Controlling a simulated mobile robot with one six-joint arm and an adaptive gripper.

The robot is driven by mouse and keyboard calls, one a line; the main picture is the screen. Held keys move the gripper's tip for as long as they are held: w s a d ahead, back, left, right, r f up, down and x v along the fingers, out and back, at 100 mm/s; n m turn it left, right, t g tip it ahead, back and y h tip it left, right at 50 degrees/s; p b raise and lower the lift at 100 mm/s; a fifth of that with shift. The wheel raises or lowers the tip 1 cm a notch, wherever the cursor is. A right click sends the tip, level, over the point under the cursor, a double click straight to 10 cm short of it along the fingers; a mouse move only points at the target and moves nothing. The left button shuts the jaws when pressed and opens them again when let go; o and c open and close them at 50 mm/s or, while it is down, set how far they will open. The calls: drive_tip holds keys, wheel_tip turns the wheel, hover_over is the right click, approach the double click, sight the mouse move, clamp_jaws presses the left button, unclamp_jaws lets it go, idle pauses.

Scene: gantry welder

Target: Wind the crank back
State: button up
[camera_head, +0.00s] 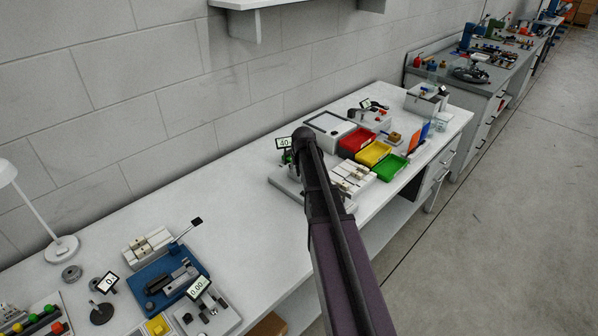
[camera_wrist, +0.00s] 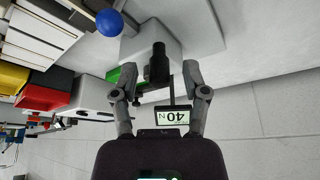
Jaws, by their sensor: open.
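The device with the "40" display (camera_head: 283,142) stands at the wall side of the white bench, mostly hidden behind my arm. Its pale base (camera_head: 285,181) shows to the left of the arm. The wrist view shows it upside down, with the "40 N" display (camera_wrist: 172,117), a dark cylindrical part (camera_wrist: 158,62) and a blue ball knob (camera_wrist: 109,22). I cannot tell which part is the crank. My gripper (camera_wrist: 160,72) is open, one finger on each side of the dark part. I see no clear contact. The blue knob is outside the fingers.
Red (camera_head: 356,140), yellow (camera_head: 373,153) and green (camera_head: 391,167) bins stand right of my arm, beside a white block rack (camera_head: 352,178). A blue fixture (camera_head: 166,279) and a lamp (camera_head: 62,247) are at left. The bench between the fixture and my arm is clear.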

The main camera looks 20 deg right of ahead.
drive_tip(key=shift+c, duration=0.2)
clamp_jaws()
drive_tip(key=shift+d, duration=0.15)
drive_tip(key=shift+s+d+n+y, duration=0.15)
drive_tip(key=shift+d+n+y, duration=0.15)
drive_tip(key=shift+n, duration=0.5)
drive_tip(key=shift+s+d+n+y, duration=0.1)
drive_tip(key=shift+d+n+y, duration=0.2)
drive_tip(key=shift+n, duration=0.5)
drive_tip(key=shift+o, duration=0.2)
unclamp_jaws()
drive_tip(key=shift+a+m, duration=0.2)
drive_tip(key=shift+m, duration=0.1)
